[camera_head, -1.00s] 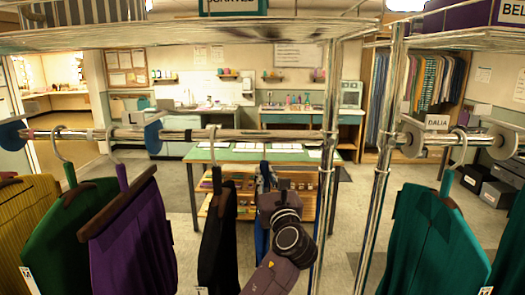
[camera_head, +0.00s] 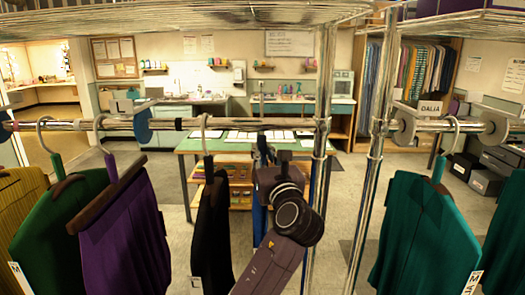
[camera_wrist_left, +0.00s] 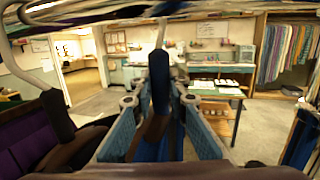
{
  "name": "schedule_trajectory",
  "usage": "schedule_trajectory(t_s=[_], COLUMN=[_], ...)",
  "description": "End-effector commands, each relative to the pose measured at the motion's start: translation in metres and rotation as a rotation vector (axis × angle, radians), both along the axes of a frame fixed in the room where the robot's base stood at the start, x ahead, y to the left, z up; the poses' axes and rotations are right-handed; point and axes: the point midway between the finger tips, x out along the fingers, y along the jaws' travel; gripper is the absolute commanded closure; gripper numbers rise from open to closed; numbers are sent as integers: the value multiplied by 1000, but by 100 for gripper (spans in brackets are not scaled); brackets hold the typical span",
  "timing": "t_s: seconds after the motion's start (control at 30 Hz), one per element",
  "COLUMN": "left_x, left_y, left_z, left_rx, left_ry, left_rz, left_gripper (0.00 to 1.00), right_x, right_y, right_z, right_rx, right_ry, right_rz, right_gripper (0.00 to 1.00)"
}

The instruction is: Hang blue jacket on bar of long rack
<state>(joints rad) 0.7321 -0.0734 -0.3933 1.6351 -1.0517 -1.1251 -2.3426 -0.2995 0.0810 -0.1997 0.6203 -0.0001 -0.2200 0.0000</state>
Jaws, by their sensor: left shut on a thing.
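The blue jacket (camera_head: 260,222) shows as a narrow blue strip behind my left gripper (camera_head: 268,160) in the head view; most of it is hidden by my arm. My left gripper (camera_wrist_left: 160,112) is shut on the jacket's hanger, around its blue neck (camera_wrist_left: 160,80). A brown hanger shoulder (camera_wrist_left: 148,138) shows below the neck in the wrist view, with a pale hook rising above it. The bar (camera_head: 240,123) of the long rack runs across just above the gripper. I cannot tell whether the hook touches the bar. My right gripper is not in view.
A black garment (camera_head: 210,235) hangs just left of the gripper, with purple (camera_head: 125,235) and green (camera_head: 58,225) garments farther left. A chrome upright (camera_head: 318,150) stands close on the right. Teal garments (camera_head: 425,235) hang beyond it. A shelf (camera_head: 170,20) lies above the bar.

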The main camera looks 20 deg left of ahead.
Motion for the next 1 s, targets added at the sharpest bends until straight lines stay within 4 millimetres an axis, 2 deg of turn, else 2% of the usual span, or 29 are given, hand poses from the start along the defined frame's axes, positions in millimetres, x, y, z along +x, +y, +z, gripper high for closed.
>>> schedule_trajectory(t_s=[0.57, 1.0], left_x=[-43, -42], left_y=[-12, -12], left_z=[-1, -28], left_rx=[0, 2], left_ry=[-5, -3], left_rz=[0, 0], left_gripper=[100, 100], right_x=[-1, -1], right_y=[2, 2], right_z=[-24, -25], right_rx=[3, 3], right_ry=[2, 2], right_rz=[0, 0], right_gripper=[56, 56])
